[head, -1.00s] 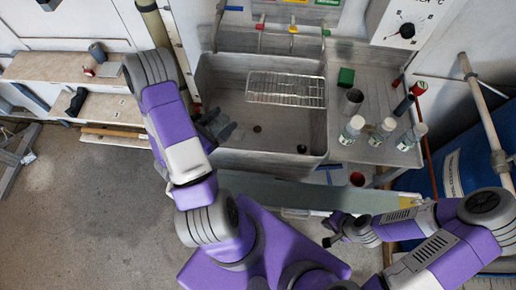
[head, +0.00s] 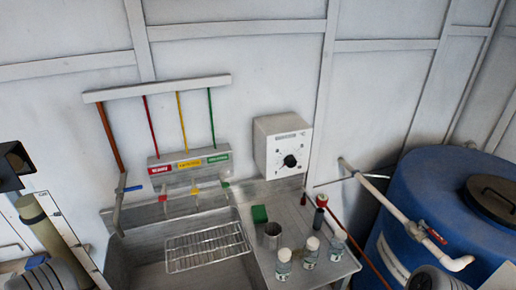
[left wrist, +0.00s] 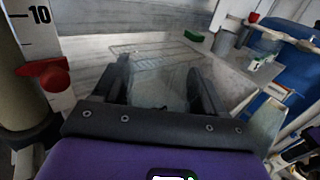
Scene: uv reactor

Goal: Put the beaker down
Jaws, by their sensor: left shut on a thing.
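In the left wrist view, my left gripper (left wrist: 159,72) has its two dark fingers on either side of a clear, see-through beaker (left wrist: 160,93) and is shut on it. The beaker's outline is faint, so its tilt is hard to tell. The grey sink (left wrist: 85,75) lies beyond the fingers, with the wire rack (left wrist: 155,52) in it. The head view shows the sink (head: 150,274) and the rack (head: 207,247), but neither gripper nor the held beaker. My right gripper is in neither current view.
On the drainboard (head: 262,278) right of the sink stand a green block (head: 260,214), a metal cup (head: 272,237) and several clear bottles (head: 311,253). A control box (head: 283,147) hangs above. A blue tank (head: 450,225) and white pipe (head: 395,212) are at the right.

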